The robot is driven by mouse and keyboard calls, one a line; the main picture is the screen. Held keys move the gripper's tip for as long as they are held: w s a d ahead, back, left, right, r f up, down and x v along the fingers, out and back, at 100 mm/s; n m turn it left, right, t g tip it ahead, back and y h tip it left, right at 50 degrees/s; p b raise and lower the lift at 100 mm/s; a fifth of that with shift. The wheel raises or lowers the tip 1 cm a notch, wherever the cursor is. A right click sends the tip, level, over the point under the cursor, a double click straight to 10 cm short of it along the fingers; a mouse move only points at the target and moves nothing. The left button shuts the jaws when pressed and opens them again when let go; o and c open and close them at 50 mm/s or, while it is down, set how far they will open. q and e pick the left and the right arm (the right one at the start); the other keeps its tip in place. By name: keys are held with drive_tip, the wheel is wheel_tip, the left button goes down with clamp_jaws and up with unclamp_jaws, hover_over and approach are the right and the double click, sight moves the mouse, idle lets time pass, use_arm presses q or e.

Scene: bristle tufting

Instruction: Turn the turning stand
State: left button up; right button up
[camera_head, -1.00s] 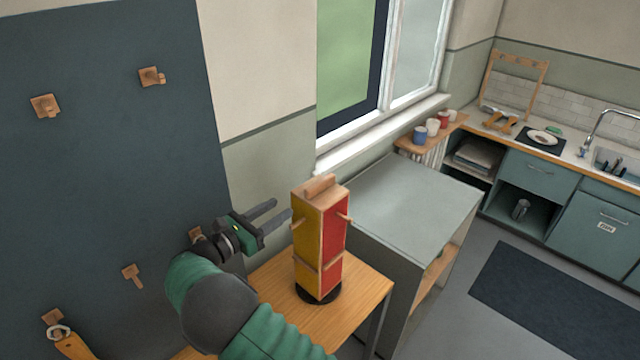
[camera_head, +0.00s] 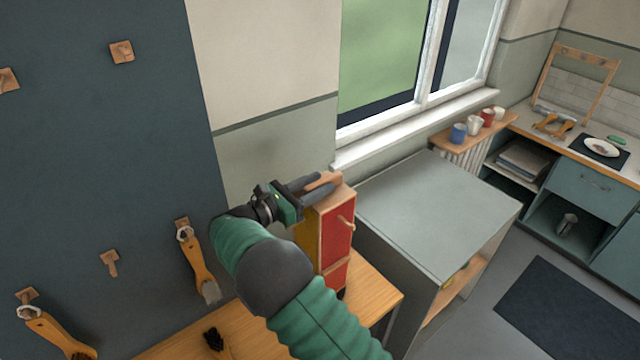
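The turning stand is a tall box (camera_head: 336,241) with red and yellow faces, wooden edges and side pegs. It stands upright on a small wooden table (camera_head: 378,288). A wooden grip bar (camera_head: 329,180) lies across its top. My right gripper (camera_head: 327,182) is at the top of the stand, with its dark fingers at the grip bar. The frame does not show clearly whether they press on it. My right forearm hides much of the yellow face and most of the base. My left gripper is not in view.
A grey-topped cabinet (camera_head: 435,208) stands close to the right of the stand. A dark pegboard (camera_head: 100,160) on the left holds wooden pegs and hanging brushes (camera_head: 196,262). A dark tuft (camera_head: 213,339) lies on the table. Mugs (camera_head: 474,125) stand on a shelf under the window.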

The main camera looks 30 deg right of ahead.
drive_tip(key=shift+d, duration=0.15)
drive_tip(key=shift+c, duration=1.2)
drive_tip(key=shift+s+d+f, duration=0.1)
drive_tip(key=shift+s+d, duration=0.1)
drive_tip(key=shift+d, duration=0.7)
clamp_jaws()
drive_tip(key=shift+w+a, duration=0.1)
drive_tip(key=shift+a, duration=0.1)
